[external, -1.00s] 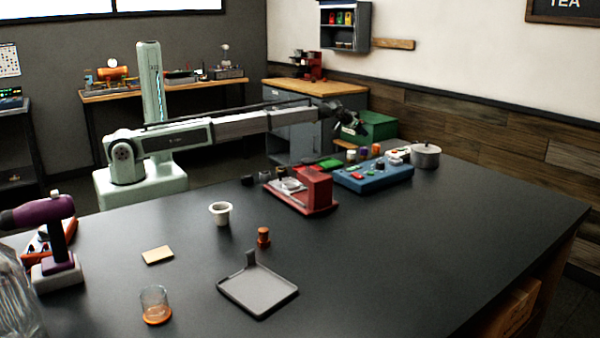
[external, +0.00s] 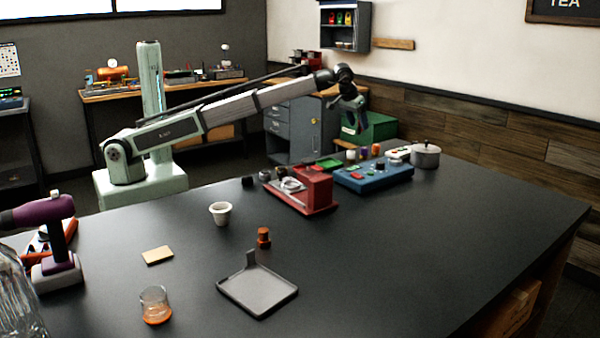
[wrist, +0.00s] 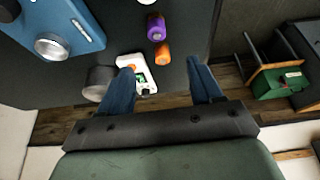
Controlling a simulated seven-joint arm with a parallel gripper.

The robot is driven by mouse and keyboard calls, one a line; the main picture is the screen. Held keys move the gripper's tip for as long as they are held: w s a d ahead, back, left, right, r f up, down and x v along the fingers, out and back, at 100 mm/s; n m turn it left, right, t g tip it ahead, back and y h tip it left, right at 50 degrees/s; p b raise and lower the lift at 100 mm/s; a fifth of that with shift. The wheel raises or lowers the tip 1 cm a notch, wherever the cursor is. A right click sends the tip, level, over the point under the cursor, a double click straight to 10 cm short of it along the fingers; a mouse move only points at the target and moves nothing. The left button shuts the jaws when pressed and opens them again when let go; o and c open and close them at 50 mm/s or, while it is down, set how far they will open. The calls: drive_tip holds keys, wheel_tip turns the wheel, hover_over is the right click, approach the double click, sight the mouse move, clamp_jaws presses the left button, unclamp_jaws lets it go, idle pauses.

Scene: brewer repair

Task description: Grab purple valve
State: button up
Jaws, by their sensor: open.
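The purple valve (external: 363,152) is a small purple cylinder on the dark table, in a row behind the blue box in the external view. In the wrist view the purple valve (wrist: 156,27) lies ahead of the fingertips, next to an orange valve (wrist: 162,53). My gripper (external: 354,131) is raised above the far table edge, pointing down, apart from the valves. In the wrist view my gripper (wrist: 163,68) has its two blue fingers spread wide with nothing held between them.
The blue box (external: 374,176) with knobs stands in front of the valves, and a red machine (external: 318,190) is left of it. A grey pot (external: 425,156) stands to the right. A white device (wrist: 135,72) lies near the left finger. The table's right side is clear.

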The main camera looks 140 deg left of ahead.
sight(364, 148)
drive_tip(key=x, duration=0.2)
drive_tip(key=d+x, duration=0.1)
drive_tip(key=x, duration=0.2)
drive_tip(key=w+x, duration=0.1)
drive_tip(key=x, duration=0.1)
drive_tip(key=shift+f, duration=0.65)
drive_tip(key=shift+s+x, duration=0.15)
drive_tip(key=shift+x, duration=1.15)
drive_tip(key=shift+s+x, duration=0.1)
drive_tip(key=shift+x, duration=1.25)
drive_tip(key=shift+a+r, duration=0.1)
drive_tip(key=shift+c, duration=0.4)
drive_tip(key=c, duration=1.1)
clamp_jaws()
drive_tip(key=shift+r, duration=0.1)
